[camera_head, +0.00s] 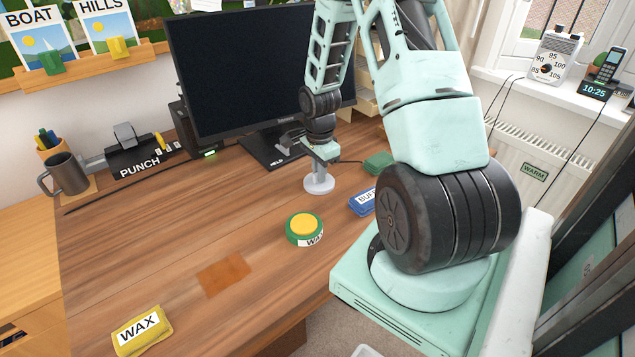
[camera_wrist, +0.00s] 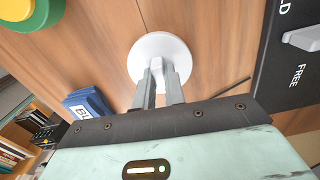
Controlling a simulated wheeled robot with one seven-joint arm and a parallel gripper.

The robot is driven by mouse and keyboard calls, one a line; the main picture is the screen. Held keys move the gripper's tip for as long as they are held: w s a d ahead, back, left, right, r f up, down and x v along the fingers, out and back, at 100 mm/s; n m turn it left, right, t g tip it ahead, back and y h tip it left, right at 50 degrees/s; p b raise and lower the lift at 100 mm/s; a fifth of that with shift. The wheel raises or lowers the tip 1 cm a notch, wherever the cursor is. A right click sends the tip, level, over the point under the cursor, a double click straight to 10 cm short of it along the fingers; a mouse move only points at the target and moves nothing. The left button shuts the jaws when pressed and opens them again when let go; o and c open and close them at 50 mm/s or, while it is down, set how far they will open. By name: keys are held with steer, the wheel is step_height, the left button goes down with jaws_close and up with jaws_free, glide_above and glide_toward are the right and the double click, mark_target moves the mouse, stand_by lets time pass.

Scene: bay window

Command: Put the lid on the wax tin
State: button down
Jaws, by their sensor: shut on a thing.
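The wax tin (camera_head: 305,237) is a round green tin, open at the top with yellow wax showing, on the desk near its middle. It also shows in the top left corner of the wrist view (camera_wrist: 47,12). The lid (camera_head: 319,187) is a pale round disc with an upright knob, behind and slightly right of the tin. My gripper (camera_head: 319,163) is shut on the lid's knob from above. In the wrist view the fingers (camera_wrist: 160,82) pinch the knob of the lid (camera_wrist: 160,42). I cannot tell whether the lid touches the desk.
A blue labelled block (camera_head: 362,202) lies right of the tin, with a green block (camera_head: 379,162) behind it. A monitor (camera_head: 262,70) stands at the back. A yellow WAX packet (camera_head: 142,331) lies front left. The desk (camera_head: 180,240) is clear left of the tin.

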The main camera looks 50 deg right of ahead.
steer(key=shift+r+p, duration=0.65)
steer(key=shift+r, duration=0.15)
steer(key=shift+r+p, duration=1.5)
steer(key=shift+r, duration=0.2)
